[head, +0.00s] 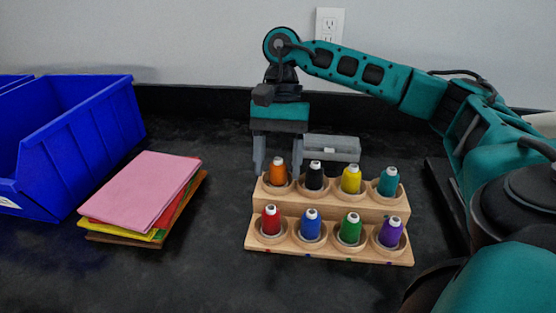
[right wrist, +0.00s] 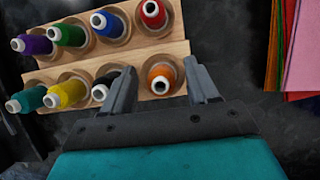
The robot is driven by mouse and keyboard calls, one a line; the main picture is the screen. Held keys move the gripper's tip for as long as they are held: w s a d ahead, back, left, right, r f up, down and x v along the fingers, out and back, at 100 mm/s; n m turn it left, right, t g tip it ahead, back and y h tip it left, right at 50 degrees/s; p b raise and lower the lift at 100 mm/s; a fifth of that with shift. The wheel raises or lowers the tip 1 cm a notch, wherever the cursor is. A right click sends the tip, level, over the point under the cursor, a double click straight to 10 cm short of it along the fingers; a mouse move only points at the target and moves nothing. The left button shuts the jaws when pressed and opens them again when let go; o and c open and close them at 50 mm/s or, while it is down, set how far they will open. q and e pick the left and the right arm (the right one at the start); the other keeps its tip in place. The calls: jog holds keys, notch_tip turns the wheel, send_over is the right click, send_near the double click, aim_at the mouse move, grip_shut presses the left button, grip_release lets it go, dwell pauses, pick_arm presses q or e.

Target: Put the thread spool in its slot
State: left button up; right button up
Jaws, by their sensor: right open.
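A two-tier wooden rack (head: 330,254) holds several thread spools, each standing in a round slot. The orange spool (head: 277,174) stands upright in the left end slot of the back row, beside the black spool (head: 314,176). My right gripper (head: 278,164) is open just above and behind that end of the rack. In the right wrist view, the orange spool (right wrist: 161,80) shows between the open fingers (right wrist: 163,85), and the black spool (right wrist: 106,84) is just outside one finger. Whether a finger touches the orange spool cannot be told. My left gripper is out of view.
Yellow (head: 351,179) and teal (head: 388,182) spools share the back row; red, blue, green and purple fill the front. A grey box (head: 335,147) lies behind the rack. Coloured sheets (head: 140,190) and a blue bin (head: 85,145) are left. The counter between is clear.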

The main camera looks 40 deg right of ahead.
jog(key=p+v, duration=0.4)
jog(key=v, duration=0.8)
jog(key=shift+r+p, duration=0.15)
jog(key=shift+p, duration=0.25)
jog(key=shift+a, duration=0.1)
